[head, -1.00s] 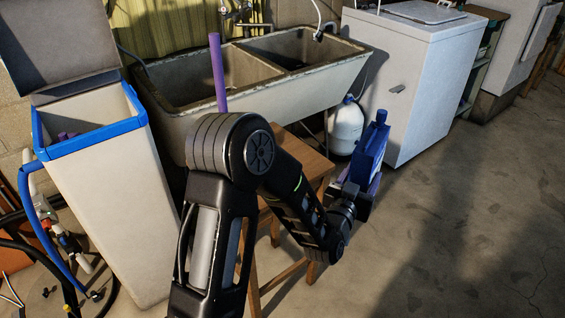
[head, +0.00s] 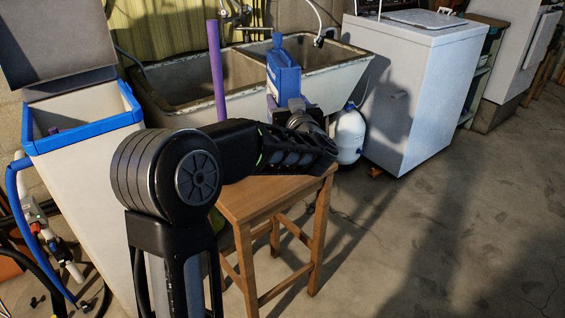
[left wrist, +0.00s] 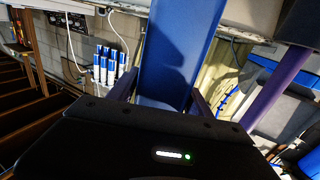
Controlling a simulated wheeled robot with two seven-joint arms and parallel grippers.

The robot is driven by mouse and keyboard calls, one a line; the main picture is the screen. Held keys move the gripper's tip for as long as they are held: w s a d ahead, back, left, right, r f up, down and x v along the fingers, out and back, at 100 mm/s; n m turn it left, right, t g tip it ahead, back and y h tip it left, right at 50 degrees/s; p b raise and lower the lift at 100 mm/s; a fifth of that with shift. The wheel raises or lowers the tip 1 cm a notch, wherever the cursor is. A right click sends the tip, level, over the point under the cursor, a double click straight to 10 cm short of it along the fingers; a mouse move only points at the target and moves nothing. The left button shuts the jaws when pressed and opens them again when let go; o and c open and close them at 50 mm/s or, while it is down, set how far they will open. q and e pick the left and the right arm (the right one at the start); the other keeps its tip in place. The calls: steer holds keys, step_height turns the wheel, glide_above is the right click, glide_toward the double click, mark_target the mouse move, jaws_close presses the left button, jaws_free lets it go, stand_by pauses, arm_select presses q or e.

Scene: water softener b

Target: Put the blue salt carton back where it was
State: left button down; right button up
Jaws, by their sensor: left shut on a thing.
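The blue salt carton (head: 284,75) is held upright in front of the double sink in the head view, above the far side of the wooden stool. It fills the upper middle of the left wrist view (left wrist: 178,50). My left gripper (head: 288,104) is shut on the carton's lower part; its fingers flank the carton in the left wrist view (left wrist: 163,98). My right gripper is out of view. The wooden stool (head: 250,199) stands below my left forearm, which hides part of its seat.
The white bin with a blue rim (head: 85,133) stands open at the left. A purple pole (head: 216,70) rises before the concrete sink (head: 340,80). A white jug (head: 349,135) and a white washer (head: 410,95) stand right. Floor at the right is clear.

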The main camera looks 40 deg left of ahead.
arm_select(q)
steer(key=shift+r, duration=0.15)
steer(key=shift+f+b, duration=0.65)
steer(key=shift+f, duration=1.8)
steer(key=shift+f+b, duration=0.65)
steer(key=shift+f, duration=1.85)
steer(key=shift+f, duration=0.1)
steer(key=c, duration=0.9)
jaws_free()
steer(key=shift+f, duration=0.25)
steer(key=o, duration=0.5)
steer(key=shift+c, duration=0.2)
steer(key=shift+r, duration=0.1)
